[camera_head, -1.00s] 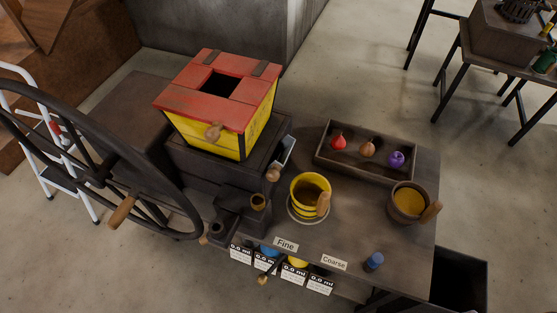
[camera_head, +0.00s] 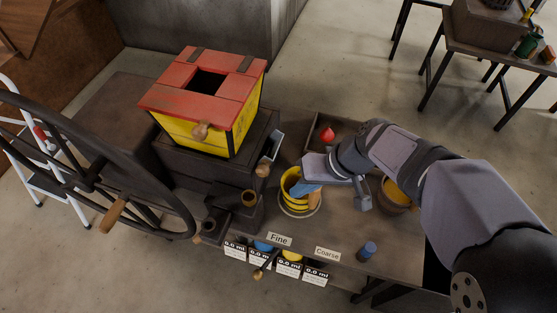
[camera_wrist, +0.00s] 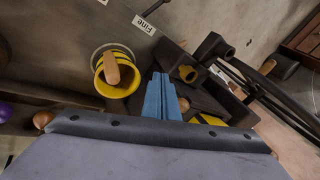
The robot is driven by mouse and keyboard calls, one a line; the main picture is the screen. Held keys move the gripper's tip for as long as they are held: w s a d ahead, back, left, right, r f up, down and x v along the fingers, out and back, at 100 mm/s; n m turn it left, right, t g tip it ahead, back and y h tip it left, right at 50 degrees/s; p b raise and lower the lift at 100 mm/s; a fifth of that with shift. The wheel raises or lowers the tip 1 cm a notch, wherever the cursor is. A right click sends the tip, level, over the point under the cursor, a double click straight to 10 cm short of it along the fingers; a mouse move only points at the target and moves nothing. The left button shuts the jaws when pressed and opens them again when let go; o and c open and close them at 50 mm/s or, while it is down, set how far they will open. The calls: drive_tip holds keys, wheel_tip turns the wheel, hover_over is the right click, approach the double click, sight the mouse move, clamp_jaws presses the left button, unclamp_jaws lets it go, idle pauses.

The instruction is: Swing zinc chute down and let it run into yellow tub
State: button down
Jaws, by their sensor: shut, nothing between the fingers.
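The zinc chute (camera_head: 277,146) is a grey metal piece on the right side of the dark mill body, tilted up, with a wooden knob (camera_head: 262,171) below it. The yellow tub (camera_head: 291,201) has black bands and stands on a round plate on the bench. It also shows in the wrist view (camera_wrist: 107,86), with a wooden handle across its mouth. My gripper (camera_head: 304,188) has its blue fingers closed and empty, overlapping the tub in the head view. In the wrist view the fingers (camera_wrist: 160,80) lie beside the tub, and I cannot make out the chute there.
The red and yellow hopper (camera_head: 208,110) tops the mill, and a large handwheel (camera_head: 100,170) stands left. A wooden tray (camera_head: 313,124) with a red item and a second tub (camera_head: 391,205) are partly behind my arm. Labels and a blue peg (camera_head: 368,249) are at the front edge.

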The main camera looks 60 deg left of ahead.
sight(258, 169)
drive_tip(key=s+a+r+n+g+y, duration=0.2)
drive_tip(key=s+a+r+n+y, duration=0.1)
drive_tip(key=a+r+n, duration=0.4)
drive_tip(key=shift+a+r+n+g, duration=0.25)
drive_tip(key=shift+r+n, duration=1.35)
drive_tip(key=shift+n, duration=1.2)
drive_tip(key=shift+s+f, duration=0.1)
drive_tip(key=shift+s, duration=0.05)
drive_tip(key=p+x, duration=0.4)
drive_tip(key=x, duration=0.5)
drive_tip(key=shift+s+a+f, duration=0.1)
drive_tip(key=shift+s+a, duration=0.05)
drive_tip(key=shift+w+f+p, duration=0.25)
drive_tip(key=shift+p, duration=0.25)
drive_tip(key=shift+w+d+f+p, duration=0.3)
drive_tip(key=shift+w+d, duration=0.1)
drive_tip(key=shift+d, duration=0.15)
drive_tip(key=shift+w+d+f+p, duration=0.3)
drive_tip(key=shift+w+d, duration=0.15)
drive_tip(key=shift+d, duration=0.05)
drive_tip(key=shift+w+d+f, duration=0.1)
drive_tip(key=shift+d+f, duration=0.05)
drive_tip(key=shift+f, duration=0.15)
